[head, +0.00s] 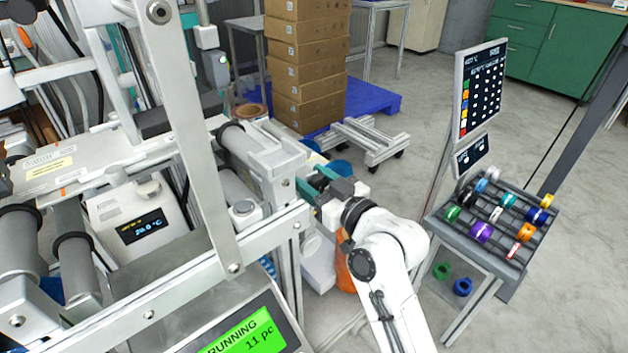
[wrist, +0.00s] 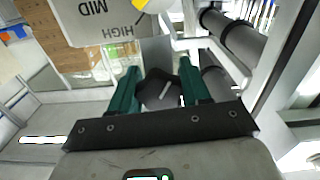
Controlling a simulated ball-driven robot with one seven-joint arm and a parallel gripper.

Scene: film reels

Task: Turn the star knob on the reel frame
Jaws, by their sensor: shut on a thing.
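My gripper (head: 315,180) reaches from the right to the side of the reel frame (head: 268,162), with its teal fingers at the frame's end block. In the wrist view, my gripper (wrist: 160,82) has a finger on each side of the dark star knob (wrist: 158,92) and is shut on it. The knob is hidden behind the fingers in the head view.
A display "RUNNING 11 pc" (head: 240,335) stands at the front. Stacked boxes (head: 306,60) and a low wheeled frame (head: 360,140) stand behind. A rack of coloured reels (head: 495,215) and a sign panel (head: 480,90) stand to the right. Open floor lies between them.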

